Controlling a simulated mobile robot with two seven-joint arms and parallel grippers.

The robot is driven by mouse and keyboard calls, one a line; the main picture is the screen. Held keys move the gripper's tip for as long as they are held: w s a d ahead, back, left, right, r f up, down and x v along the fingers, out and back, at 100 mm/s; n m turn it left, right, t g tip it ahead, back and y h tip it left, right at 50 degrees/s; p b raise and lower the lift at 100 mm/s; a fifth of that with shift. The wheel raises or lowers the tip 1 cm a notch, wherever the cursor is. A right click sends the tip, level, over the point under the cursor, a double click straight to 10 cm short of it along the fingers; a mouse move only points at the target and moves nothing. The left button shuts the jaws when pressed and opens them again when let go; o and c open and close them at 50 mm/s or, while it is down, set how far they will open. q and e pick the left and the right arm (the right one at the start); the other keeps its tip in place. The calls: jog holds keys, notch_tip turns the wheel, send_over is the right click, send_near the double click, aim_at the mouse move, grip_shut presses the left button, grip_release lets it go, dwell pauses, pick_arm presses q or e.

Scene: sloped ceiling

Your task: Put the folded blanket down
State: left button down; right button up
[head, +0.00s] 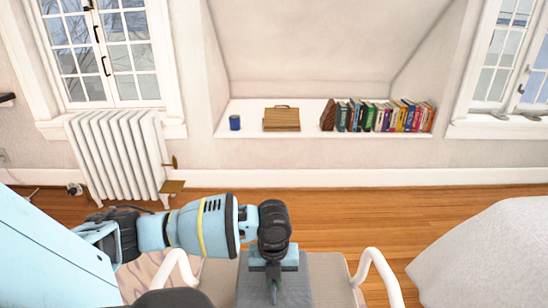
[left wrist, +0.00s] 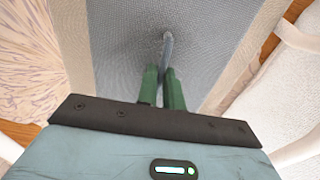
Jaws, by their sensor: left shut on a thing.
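The folded blanket (head: 326,280) is a grey woven cloth at the bottom centre of the head view, over the pale seat of a white-armed chair (head: 386,276). My left gripper (head: 273,292) points down at the blanket. In the left wrist view, the green fingers of this gripper (left wrist: 161,84) are close together on a thin raised fold of the grey blanket (left wrist: 115,40). The blanket looks flat around the fingers. I cannot tell whether its underside rests fully on the seat. My right gripper is not in view.
A white radiator (head: 118,155) stands by the left wall. A niche shelf (head: 255,130) holds a blue mug (head: 235,122), a wooden box (head: 281,119) and several books (head: 385,115). A white draped surface (head: 490,255) is at right. Wooden floor (head: 330,218) lies clear behind the chair.

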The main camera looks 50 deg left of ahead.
pick_arm(q)
notch_tip(320, 180, down, 4)
jog(key=shift+f+b, duration=0.1)
jog(key=shift+b, duration=0.5)
jog(key=shift+f, duration=0.3)
jog(key=shift+f, duration=0.15)
jog(key=c, duration=1.5)
grip_release()
jog(key=shift+c, duration=0.2)
